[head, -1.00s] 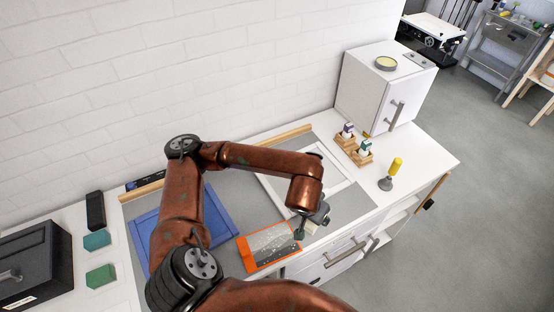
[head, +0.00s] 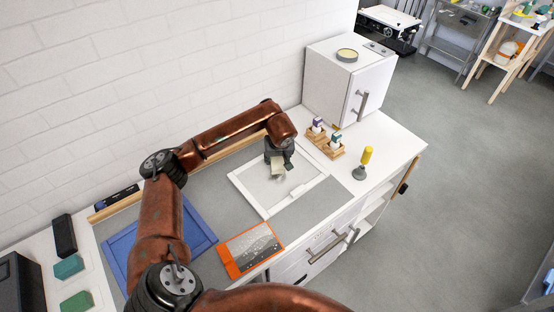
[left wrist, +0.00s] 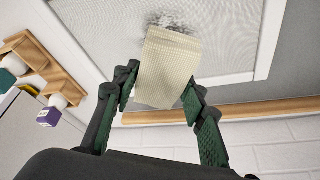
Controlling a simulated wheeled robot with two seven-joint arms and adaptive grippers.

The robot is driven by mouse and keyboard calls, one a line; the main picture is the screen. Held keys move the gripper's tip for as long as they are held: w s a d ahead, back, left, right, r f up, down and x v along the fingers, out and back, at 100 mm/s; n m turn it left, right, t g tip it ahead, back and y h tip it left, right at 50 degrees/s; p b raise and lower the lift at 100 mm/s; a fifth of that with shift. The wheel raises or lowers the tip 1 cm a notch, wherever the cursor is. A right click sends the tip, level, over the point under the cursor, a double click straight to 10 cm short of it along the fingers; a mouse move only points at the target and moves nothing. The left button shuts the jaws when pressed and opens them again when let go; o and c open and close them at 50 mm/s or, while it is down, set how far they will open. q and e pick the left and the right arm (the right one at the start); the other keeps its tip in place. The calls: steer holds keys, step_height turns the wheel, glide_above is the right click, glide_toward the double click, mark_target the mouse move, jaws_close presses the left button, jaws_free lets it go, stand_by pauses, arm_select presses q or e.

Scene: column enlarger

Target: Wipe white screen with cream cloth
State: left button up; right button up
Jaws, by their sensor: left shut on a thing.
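The white screen (head: 246,199) is a flat white frame with a pale grey mesh, lying on the grey mat. The left wrist view shows its white frame (left wrist: 268,35) and a dark speckled smudge on the mesh. My left gripper (head: 280,166) is over the screen's far part. It is shut on the cream cloth (head: 277,174), a small waffle-weave piece hanging between the fingers in the left wrist view (left wrist: 168,68). The cloth overlaps the smudge there; I cannot tell whether it touches the mesh. My right gripper is not in view.
A blue screen (head: 198,234) and an orange-framed screen (head: 224,262) lie to the left. Wooden holders with small bottles (head: 325,146), a yellow-handled tool (head: 366,158) and a white cabinet (head: 340,88) stand to the right. A wooden strip (head: 230,148) runs along the wall.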

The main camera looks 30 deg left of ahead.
arm_select(q)
steer(key=shift+s+d+f+b, duration=0.1)
steer(key=shift+f+b, duration=0.35)
steer(key=shift+f, duration=0.1)
step_height(320, 180, down, 3)
steer(key=shift+f+b, duration=0.15)
steer(key=shift+b, duration=0.9)
steer(key=shift+f, duration=0.4)
steer(key=shift+b, duration=0.35)
